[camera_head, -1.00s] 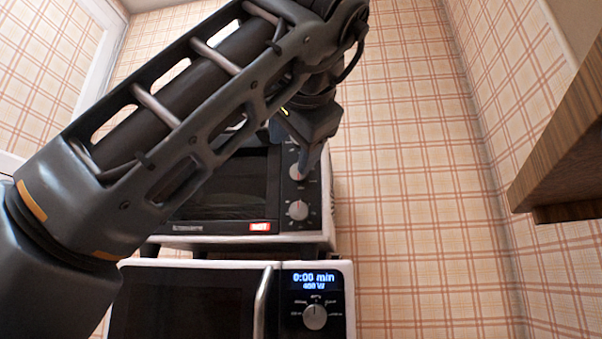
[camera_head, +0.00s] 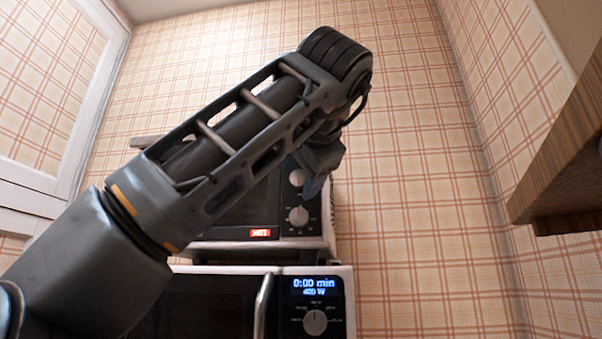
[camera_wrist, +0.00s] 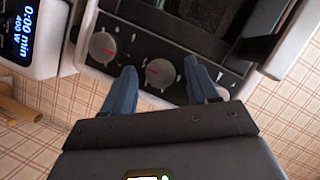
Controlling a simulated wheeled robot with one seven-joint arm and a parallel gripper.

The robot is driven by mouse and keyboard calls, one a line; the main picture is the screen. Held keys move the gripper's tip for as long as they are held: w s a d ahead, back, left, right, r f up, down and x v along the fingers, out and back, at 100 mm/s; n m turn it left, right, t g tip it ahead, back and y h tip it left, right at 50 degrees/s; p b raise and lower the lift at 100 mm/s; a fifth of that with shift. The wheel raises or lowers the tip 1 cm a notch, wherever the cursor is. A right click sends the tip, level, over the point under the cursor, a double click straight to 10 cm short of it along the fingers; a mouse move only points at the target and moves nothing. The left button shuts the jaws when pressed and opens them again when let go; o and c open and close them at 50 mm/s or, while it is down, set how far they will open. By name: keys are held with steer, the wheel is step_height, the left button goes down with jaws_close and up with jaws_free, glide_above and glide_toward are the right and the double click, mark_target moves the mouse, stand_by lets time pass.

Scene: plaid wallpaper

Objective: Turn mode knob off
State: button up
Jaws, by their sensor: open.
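A dark-fronted toaster oven (camera_head: 290,243) sits on top of the microwave. I cannot read which one is the mode knob. In the wrist view the picture is turned: the lower knob (camera_wrist: 103,46) is at left, the upper knob (camera_wrist: 160,72) nearer the middle. My gripper (camera_wrist: 161,82) is open, its blue fingers either side of the upper knob; contact cannot be told. In the head view my gripper (camera_head: 312,188) is in front of the panel, partly hiding it.
The microwave (camera_head: 345,300) below has a lit display (camera_head: 315,286), a knob (camera_head: 315,322) and a vertical door handle (camera_head: 263,305). A wooden shelf or cabinet (camera_head: 560,160) juts in at right. The space between it and the ovens is clear to the plaid wall.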

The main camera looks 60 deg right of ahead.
steer(key=shift+c, duration=0.2)
steer(key=c, duration=1)
